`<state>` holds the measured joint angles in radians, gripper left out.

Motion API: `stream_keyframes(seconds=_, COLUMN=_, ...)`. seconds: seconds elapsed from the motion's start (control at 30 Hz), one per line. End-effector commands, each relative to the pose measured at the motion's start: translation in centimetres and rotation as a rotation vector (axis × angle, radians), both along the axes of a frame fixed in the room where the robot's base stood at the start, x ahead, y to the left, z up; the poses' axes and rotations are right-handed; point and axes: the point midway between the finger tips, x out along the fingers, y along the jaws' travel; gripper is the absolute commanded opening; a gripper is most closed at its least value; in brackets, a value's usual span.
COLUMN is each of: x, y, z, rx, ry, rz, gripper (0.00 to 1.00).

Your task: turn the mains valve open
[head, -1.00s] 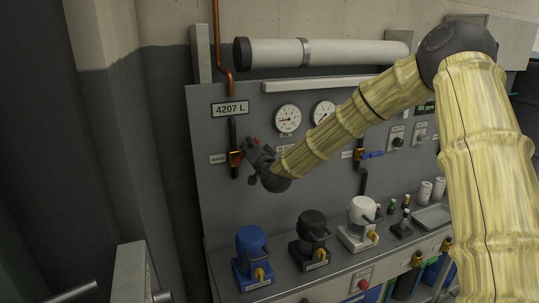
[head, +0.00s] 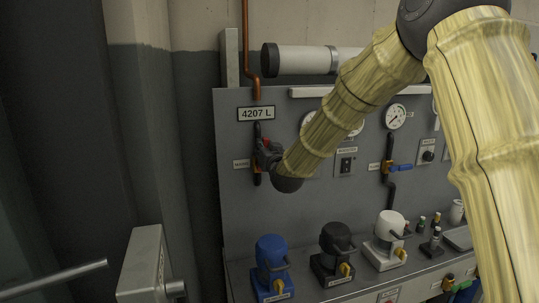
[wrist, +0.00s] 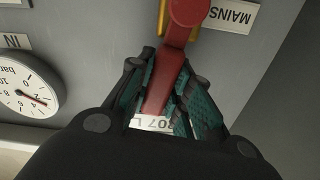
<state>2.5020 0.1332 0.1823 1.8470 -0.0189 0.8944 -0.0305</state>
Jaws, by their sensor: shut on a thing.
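The mains valve shows in the head view as a small orange-brown body (head: 257,167) on a dark vertical pipe, under the 4207 L sign, partly hidden by my gripper (head: 267,152). Its red lever (wrist: 167,75) fills the middle of the wrist view, running from a round red hub (wrist: 190,10) down between my fingers. My gripper (wrist: 158,100) is shut on the lever, with a teal-padded finger on each side. The lever's far end points towards the sign, which lies upward on the panel. The MAINS label (wrist: 230,14) is beside the valve.
A pressure gauge (wrist: 28,88) is beside my gripper in the wrist view. A second valve with a blue lever (head: 400,167) is to the right on the panel. Blue (head: 270,262), black (head: 336,250) and white (head: 388,235) capped units stand on the bench below.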

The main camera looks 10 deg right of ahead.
Motion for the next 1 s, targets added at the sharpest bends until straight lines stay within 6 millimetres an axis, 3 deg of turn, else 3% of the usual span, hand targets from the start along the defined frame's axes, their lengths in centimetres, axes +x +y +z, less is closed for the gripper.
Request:
stream_keyframes(seconds=0.03, x=-0.15, y=0.33, z=-0.66, rx=-0.034, ry=0.004, rz=0.002, gripper=0.0)
stream_keyframes(seconds=0.33, x=-0.23, y=1.05, z=-0.58, rx=-0.158, ry=-0.004, rz=0.001, gripper=0.0)
stream_keyframes(seconds=0.9, x=-0.29, y=1.24, z=-0.61, rx=-0.19, ry=-0.004, rz=0.002, gripper=0.0)
stream_keyframes(seconds=0.93, x=-0.29, y=1.25, z=-0.62, rx=-0.19, ry=-0.004, rz=0.002, gripper=0.22)
stream_keyframes(seconds=1.0, x=-0.27, y=1.25, z=-0.56, rx=-0.189, ry=-0.005, rz=0.002, gripper=0.35)
